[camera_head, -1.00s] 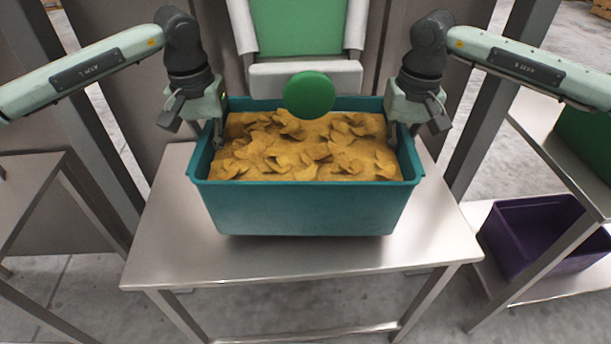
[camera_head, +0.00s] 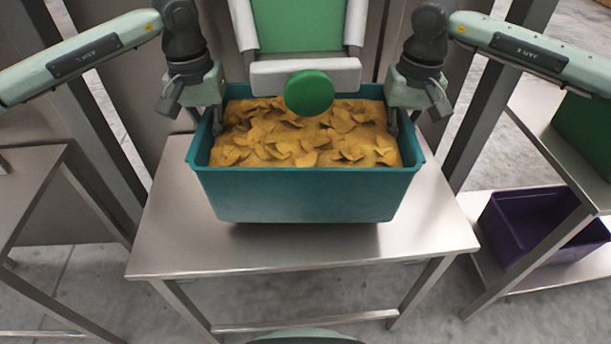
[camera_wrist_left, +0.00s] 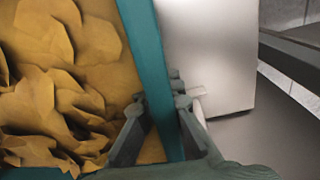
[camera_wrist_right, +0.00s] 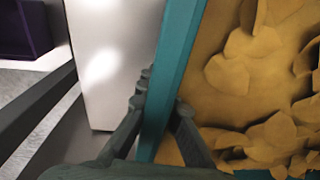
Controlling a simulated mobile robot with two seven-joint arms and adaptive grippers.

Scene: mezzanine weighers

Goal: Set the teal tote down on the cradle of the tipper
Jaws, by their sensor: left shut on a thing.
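The teal tote (camera_head: 310,195), full of yellow-brown chips (camera_head: 305,135), is upright at the steel table (camera_head: 185,240). A dark shadow lies under it; I cannot tell if its base is clear of the top. My left gripper (camera_head: 217,125) is shut on its left wall, one finger on each side of the wall in the left wrist view (camera_wrist_left: 160,115). My right gripper (camera_head: 394,125) is shut on the right wall in the same way, as the right wrist view (camera_wrist_right: 158,115) shows. Behind the tote stands a pale frame with a green panel (camera_head: 300,25), perhaps the tipper; its cradle is not clearly distinguishable.
A round green disc (camera_head: 309,93) shows above the tote's far rim. A purple bin (camera_head: 510,230) sits on a low shelf at right, with a green bin (camera_head: 585,130) above. Another steel table (camera_head: 25,180) is at left. Dark posts flank the middle table.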

